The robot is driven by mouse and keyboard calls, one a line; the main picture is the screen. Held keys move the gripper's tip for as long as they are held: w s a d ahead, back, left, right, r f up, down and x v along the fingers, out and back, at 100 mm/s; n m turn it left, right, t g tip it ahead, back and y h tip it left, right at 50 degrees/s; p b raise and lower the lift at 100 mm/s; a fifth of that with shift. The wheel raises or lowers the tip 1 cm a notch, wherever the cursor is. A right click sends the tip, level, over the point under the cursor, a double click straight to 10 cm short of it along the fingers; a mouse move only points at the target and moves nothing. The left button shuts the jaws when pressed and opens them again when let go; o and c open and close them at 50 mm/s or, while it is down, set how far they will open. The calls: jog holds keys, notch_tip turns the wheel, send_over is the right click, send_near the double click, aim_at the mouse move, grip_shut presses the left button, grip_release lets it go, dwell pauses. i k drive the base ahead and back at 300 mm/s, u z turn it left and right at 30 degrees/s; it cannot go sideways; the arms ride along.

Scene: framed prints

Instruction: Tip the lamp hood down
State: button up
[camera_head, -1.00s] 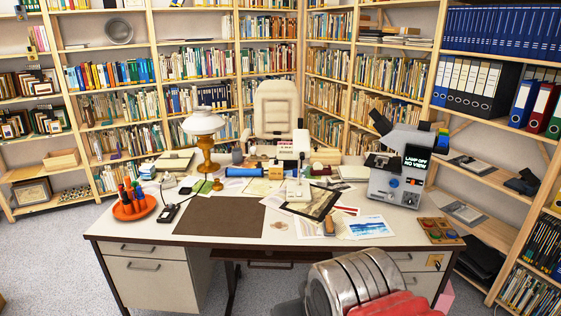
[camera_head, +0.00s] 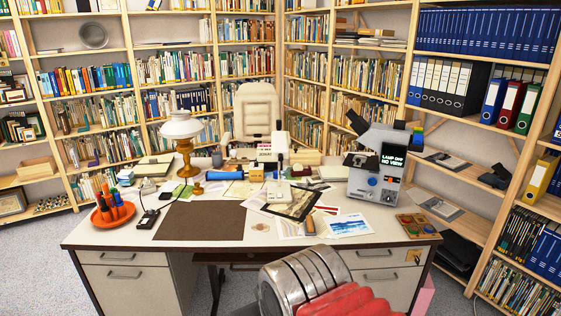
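A small white desk lamp stands near the back middle of the desk, with a pale hood (camera_head: 281,140) on a slim upright stem. Its pale base (camera_head: 279,192) sits beside a dark picture sheet. I cannot make out the hood's tilt at this size. A second lamp, with a white glass shade (camera_head: 182,129) on a brass body (camera_head: 185,160), stands upright at the back left. A metal ringed part and a red ribbed part of my arm show at the bottom middle, in front of the desk. No gripper fingertips show.
The desk (camera_head: 75,237) holds a brown mat (camera_head: 200,221), an orange tray (camera_head: 113,214) with several upright tools, a microscope-like device (camera_head: 377,180) reading "LAMP OFF NO VIEW", and loose papers. A cream chair (camera_head: 256,108) stands behind. Bookshelves surround the desk.

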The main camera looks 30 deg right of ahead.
aim_at(279, 145)
jog(key=i, duration=1)
